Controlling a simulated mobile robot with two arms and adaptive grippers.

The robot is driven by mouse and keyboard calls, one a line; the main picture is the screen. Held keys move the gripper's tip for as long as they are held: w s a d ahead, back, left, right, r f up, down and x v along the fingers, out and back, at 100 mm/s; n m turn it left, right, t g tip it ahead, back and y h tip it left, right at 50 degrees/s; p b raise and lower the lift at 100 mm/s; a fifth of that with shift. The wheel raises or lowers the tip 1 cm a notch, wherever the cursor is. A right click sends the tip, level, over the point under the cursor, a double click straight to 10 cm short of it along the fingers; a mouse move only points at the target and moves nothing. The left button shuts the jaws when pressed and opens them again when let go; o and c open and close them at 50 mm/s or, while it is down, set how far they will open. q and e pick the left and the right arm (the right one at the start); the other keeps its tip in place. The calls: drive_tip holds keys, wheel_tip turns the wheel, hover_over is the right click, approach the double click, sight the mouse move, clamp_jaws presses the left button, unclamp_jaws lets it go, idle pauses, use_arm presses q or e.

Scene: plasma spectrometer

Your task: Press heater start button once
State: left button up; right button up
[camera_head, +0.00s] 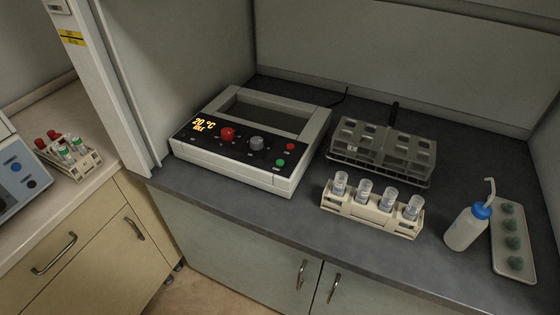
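The heater (241,186) is a white block with a black front panel, standing on the dark counter. Its display (204,124) glows orange and reads about 20 °C, with a smaller line below that is hard to read. The panel has a large red knob (228,134) and a grey knob (257,143). At its right end are a small red button (290,146) and a small green button (280,162); their labels are too small to read. The top opening of the heater looks empty. Neither of my grippers is in view.
A grey wire rack (381,151) stands right of the heater, behind a white rack (371,219) with several capped vials. A wash bottle (466,228) and a tray (527,262) are farther right. A partition (105,85) rises left. Counter front is clear.

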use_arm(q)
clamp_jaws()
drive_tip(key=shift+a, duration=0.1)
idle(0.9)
